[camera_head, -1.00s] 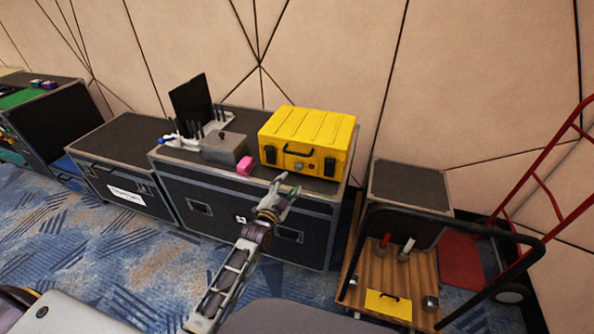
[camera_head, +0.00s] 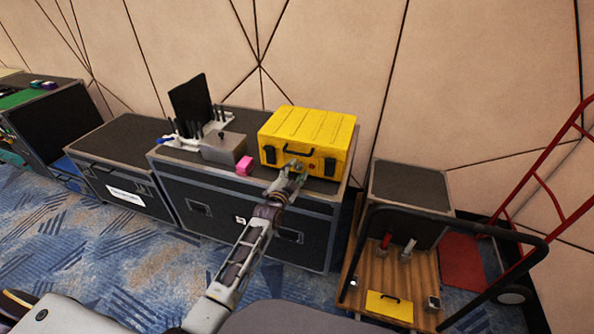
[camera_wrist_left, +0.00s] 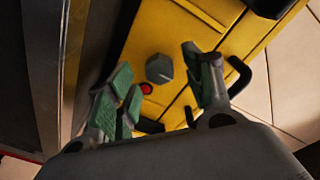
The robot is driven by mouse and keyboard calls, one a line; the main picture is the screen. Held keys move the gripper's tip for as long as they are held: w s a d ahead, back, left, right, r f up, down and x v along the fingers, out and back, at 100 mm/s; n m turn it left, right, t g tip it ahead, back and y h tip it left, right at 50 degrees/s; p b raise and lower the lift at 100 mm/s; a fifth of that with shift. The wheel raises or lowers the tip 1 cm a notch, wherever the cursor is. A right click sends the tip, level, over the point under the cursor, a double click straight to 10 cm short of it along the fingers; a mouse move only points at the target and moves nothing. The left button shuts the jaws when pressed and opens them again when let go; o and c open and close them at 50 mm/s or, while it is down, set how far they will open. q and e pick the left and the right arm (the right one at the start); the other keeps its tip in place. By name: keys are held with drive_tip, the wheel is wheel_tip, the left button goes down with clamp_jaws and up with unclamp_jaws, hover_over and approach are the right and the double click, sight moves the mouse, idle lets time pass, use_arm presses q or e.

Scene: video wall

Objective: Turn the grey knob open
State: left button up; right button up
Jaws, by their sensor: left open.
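The yellow case (camera_head: 310,126) stands on the large dark flight case, its front facing me. In the left wrist view, the grey knob (camera_wrist_left: 159,68) sits on the yellow front, beside a small red button (camera_wrist_left: 146,88). My left gripper (camera_head: 296,165) is at the case front and covers the knob in the head view. In the wrist view my left gripper (camera_wrist_left: 162,75) is open, with a green-padded finger on either side of the knob. I see gaps beside the knob; I cannot tell how deep the fingers reach. My right gripper is not in view.
A pink block (camera_head: 245,165), a grey box (camera_head: 223,147) and a black screen (camera_head: 191,104) stand left of the yellow case on the flight case (camera_head: 175,185). A black handle (camera_wrist_left: 238,76) is close to one finger. A trolley with a black rail (camera_head: 400,208) stands right.

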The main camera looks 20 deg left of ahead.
use_arm(q)
drive_tip(key=shift+w+d, duration=0.1)
drive_tip(key=shift+w, duration=0.7)
drive_tip(key=c, duration=1)
